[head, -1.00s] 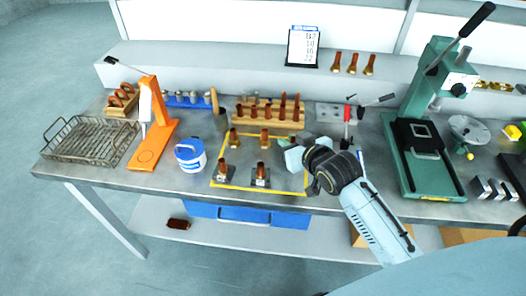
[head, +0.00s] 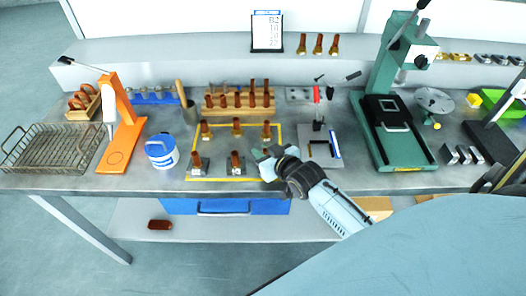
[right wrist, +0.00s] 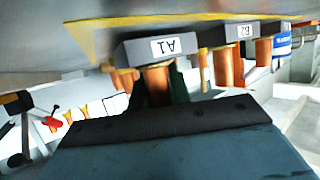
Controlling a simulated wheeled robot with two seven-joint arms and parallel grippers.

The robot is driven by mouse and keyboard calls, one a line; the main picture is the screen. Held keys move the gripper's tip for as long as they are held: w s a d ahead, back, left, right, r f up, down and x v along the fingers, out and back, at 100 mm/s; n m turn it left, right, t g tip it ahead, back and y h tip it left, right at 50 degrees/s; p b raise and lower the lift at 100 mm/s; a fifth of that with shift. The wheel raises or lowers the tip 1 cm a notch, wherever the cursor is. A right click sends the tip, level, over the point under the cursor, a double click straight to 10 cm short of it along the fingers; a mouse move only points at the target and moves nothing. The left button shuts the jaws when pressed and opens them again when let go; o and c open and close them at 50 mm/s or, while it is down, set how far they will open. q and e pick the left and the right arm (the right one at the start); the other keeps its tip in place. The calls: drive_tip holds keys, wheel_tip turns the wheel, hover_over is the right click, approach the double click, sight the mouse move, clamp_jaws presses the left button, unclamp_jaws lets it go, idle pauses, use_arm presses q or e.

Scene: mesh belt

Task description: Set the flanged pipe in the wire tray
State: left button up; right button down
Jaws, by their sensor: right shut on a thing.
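My right gripper (head: 266,156) is at the front right of the yellow-outlined mat. In the right wrist view it is shut on a copper flanged pipe (right wrist: 157,84), beside a grey block labelled A1 (right wrist: 160,47). In the head view that pipe is hidden by the gripper. Several similar pipes stand on the mat, one at its front middle (head: 236,160) and one at its front left (head: 197,160). The wire tray (head: 52,148) is at the far left of the bench and looks empty. My left gripper is not in view.
An orange stand (head: 122,130) and a white-and-blue tub (head: 161,152) stand between the mat and the tray. A wooden rack of pipes (head: 239,101) is behind the mat. A green press (head: 390,125) stands to the right.

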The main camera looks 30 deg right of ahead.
drive_tip(key=c, duration=1.7)
unclamp_jaws()
drive_tip(key=shift+f, duration=0.15)
drive_tip(key=o, duration=0.4)
